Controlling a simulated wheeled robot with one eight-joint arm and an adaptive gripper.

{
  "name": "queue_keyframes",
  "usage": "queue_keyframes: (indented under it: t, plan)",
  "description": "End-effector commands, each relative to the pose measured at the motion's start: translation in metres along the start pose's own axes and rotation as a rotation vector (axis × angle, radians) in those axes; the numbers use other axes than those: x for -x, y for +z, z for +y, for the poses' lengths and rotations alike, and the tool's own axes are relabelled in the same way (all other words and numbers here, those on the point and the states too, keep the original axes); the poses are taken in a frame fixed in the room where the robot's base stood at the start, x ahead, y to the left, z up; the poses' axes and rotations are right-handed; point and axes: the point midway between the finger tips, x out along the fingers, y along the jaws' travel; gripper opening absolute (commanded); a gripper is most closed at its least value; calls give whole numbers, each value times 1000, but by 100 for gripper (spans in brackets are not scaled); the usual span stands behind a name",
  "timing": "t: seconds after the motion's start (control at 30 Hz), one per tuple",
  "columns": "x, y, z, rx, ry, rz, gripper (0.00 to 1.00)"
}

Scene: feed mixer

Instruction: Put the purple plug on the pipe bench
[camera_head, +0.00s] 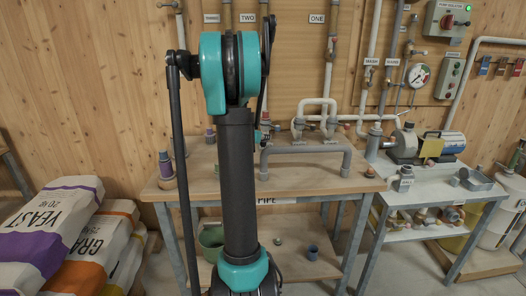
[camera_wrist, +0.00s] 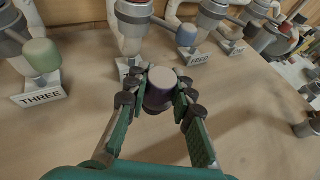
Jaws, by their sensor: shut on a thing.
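The purple plug (camera_wrist: 160,92) is between the fingers of my gripper (camera_wrist: 160,88) in the wrist view. It has a dark purple body and a paler, greyish top. The fingers are shut on its sides. The plug looks upright over the wooden top of the pipe bench (camera_wrist: 250,110); I cannot tell whether it touches the wood. In the head view the pipe bench (camera_head: 320,187) stands in the middle with a PIPE label on its front. My arm hides the gripper and the held plug there.
A green-capped fitting (camera_wrist: 42,56) stands by the THREE label, and a blue-capped one (camera_wrist: 187,36) stands farther right. Pipes run along the bench's back. A purple-topped item (camera_head: 165,164) stands at the bench's left end. Open wood lies right of my gripper. Feed sacks (camera_head: 60,235) lie left.

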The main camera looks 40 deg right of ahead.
Motion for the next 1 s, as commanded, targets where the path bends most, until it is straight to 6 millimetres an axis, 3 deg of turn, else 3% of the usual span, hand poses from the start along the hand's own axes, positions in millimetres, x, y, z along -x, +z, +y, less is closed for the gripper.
queue_keyframes:
  t: [0.1, 0.53, 0.97, 1.0]
  plan:
    - [-8, -18, 0, 0, 0, 0, 0]
    - [-24, -58, 0, 0, 0, 0, 0]
    - [-27, -64, 0, 0, 0, 0, 0]
    - [-27, -65, 0, 0, 0, 0, 24]
